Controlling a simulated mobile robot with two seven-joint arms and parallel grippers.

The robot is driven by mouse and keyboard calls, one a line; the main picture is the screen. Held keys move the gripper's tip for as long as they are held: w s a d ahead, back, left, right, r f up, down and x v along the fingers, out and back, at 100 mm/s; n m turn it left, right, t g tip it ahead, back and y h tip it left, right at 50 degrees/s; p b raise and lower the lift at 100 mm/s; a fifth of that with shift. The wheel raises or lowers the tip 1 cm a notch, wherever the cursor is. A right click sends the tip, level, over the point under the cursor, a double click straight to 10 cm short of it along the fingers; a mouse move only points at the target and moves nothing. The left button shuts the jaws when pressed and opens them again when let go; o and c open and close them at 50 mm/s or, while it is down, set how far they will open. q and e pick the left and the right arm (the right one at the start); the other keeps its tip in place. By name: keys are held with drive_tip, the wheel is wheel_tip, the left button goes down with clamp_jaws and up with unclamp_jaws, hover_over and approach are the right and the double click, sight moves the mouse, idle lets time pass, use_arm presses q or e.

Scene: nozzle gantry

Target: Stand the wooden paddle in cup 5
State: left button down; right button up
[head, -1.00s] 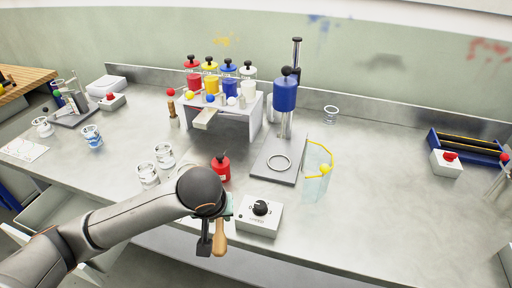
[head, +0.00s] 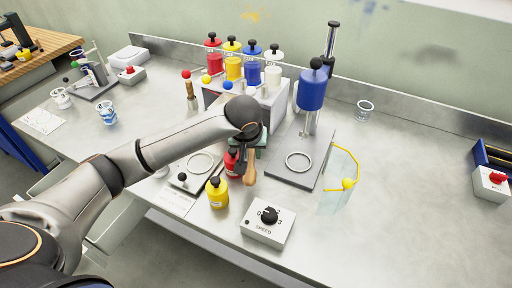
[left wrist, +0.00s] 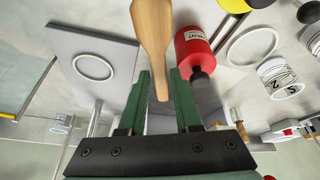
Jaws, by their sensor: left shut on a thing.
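My left gripper (head: 252,150) is shut on the wooden paddle (head: 251,170) and holds it above the bench, in front of the grey stand. In the left wrist view the paddle (left wrist: 152,35) stands out between the green fingers of the gripper (left wrist: 159,78). Glass cups (left wrist: 277,75) with dark numerals show at the right of that view; one numeral looks like 2 and another like 5, but I cannot tell for sure which cup bears which. In the head view my arm covers most of that area. My right gripper is not in view.
A red bottle (head: 231,165) stands close beside the paddle, and a yellow bottle (head: 217,193) in front. The speed control box (head: 267,225) is at the bench's front. The blue-topped stand (head: 312,95) and yellow-rimmed clear shield (head: 335,195) are to the right.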

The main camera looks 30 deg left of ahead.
use_arm(q)
drive_tip(key=w+a, duration=0.1)
drive_tip(key=w, duration=0.4)
drive_tip(key=w+a+f, duration=0.1)
drive_tip(key=w, duration=0.2)
drive_tip(key=shift+a+f, duration=0.1)
drive_tip(key=shift+a, duration=0.2)
drive_tip(key=shift+s+f, duration=0.1)
drive_tip(key=shift+f, duration=2.8)
drive_tip(key=shift+f, duration=0.1)
drive_tip(key=c, duration=0.6)
unclamp_jaws()
